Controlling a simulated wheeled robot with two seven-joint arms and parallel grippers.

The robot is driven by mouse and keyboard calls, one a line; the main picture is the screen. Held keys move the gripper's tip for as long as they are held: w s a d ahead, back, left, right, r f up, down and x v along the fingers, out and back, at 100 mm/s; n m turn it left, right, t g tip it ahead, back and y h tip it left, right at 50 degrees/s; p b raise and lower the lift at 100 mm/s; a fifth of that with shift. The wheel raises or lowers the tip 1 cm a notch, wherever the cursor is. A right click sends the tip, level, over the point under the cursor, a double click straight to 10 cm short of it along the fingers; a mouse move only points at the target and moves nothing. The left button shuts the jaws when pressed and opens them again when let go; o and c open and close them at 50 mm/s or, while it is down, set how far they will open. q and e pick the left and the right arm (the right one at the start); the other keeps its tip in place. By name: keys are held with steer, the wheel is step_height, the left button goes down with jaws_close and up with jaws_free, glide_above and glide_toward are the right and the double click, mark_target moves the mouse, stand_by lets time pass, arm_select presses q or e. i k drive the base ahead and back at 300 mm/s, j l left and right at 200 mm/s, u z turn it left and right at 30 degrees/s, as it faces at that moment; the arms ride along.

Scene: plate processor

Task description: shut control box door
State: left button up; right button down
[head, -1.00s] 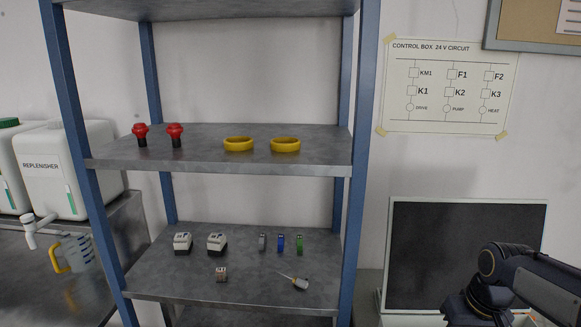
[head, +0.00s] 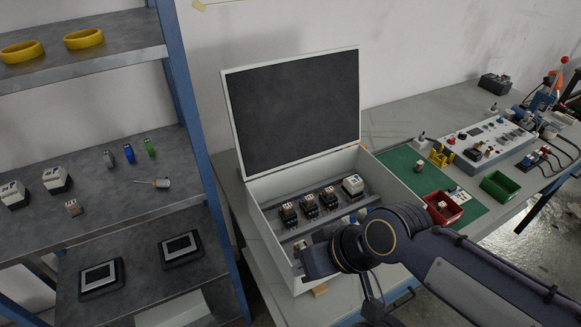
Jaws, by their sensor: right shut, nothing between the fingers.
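The control box (head: 262,212) is a white open case on the bench with its door (head: 300,112) standing up at the back, dark on the inner face. Relays and other modules (head: 330,198) sit in rows inside the box. My right arm reaches in from the lower right, across the box's front right corner. My right gripper (head: 314,262) is over the front part of the box, shut and empty, well below and in front of the raised door. The arm hides part of the box's front and right side. My left gripper is out of view.
A steel shelf with blue posts (head: 183,105) stands left of the box. Right of it on the bench are a green mat (head: 398,164), a red bin (head: 441,208), a green bin (head: 498,186) and a control panel (head: 482,138). The wall is close behind the door.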

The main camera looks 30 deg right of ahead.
mark_target(284, 111)
steer(key=z, duration=1.6)
